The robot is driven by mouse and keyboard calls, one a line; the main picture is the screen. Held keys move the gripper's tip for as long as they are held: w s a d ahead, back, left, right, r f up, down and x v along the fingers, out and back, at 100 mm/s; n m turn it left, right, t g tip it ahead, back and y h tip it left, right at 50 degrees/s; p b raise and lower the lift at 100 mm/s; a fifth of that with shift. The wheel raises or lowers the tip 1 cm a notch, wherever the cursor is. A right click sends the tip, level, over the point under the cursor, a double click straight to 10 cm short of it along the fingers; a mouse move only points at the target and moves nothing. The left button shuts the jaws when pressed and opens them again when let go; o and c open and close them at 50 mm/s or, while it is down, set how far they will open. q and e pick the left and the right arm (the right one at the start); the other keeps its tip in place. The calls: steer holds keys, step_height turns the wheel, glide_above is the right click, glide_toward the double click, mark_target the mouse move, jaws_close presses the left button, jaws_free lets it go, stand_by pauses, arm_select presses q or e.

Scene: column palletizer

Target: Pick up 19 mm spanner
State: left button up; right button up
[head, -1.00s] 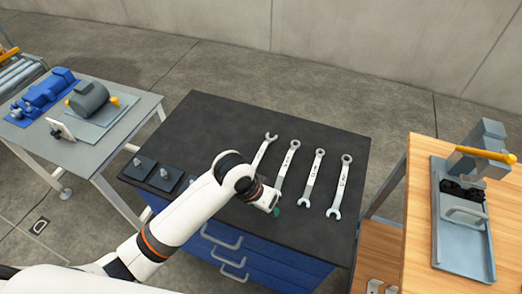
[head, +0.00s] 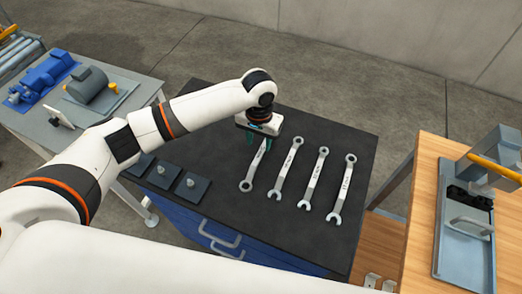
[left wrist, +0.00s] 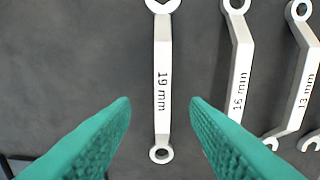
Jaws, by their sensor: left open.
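The 19 mm spanner (left wrist: 162,115) lies on the dark bench top, its label readable in the left wrist view. In the head view it is the leftmost spanner (head: 252,173) of the row, its upper part hidden by my gripper. My left gripper (head: 261,144) is above it, open and empty. In the left wrist view, the green fingers of my left gripper (left wrist: 160,101) are spread on either side of the spanner's shaft, apart from it. My right gripper is not in view.
The 16 mm spanner (left wrist: 240,70) and 13 mm spanner (left wrist: 304,90) lie to the right, with another spanner (head: 341,190) at the row's end. Dark blocks with small knobs (head: 191,188) sit at the bench's left front. A wooden table (head: 424,200) stands to the right.

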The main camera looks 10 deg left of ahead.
mark_target(260, 153)
arm_select(q)
steer(key=shift+f, duration=0.65)
step_height(260, 153, down, 4)
steer(key=shift+d+f+p, duration=0.15)
steer(key=shift+f+p, duration=0.05)
steer(key=shift+p, duration=0.75)
steer(key=shift+f, duration=0.35)
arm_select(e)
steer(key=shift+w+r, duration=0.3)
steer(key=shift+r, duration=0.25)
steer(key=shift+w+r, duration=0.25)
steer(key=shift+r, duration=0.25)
arm_select(q)
steer(key=shift+c, duration=0.5)
jaws_close()
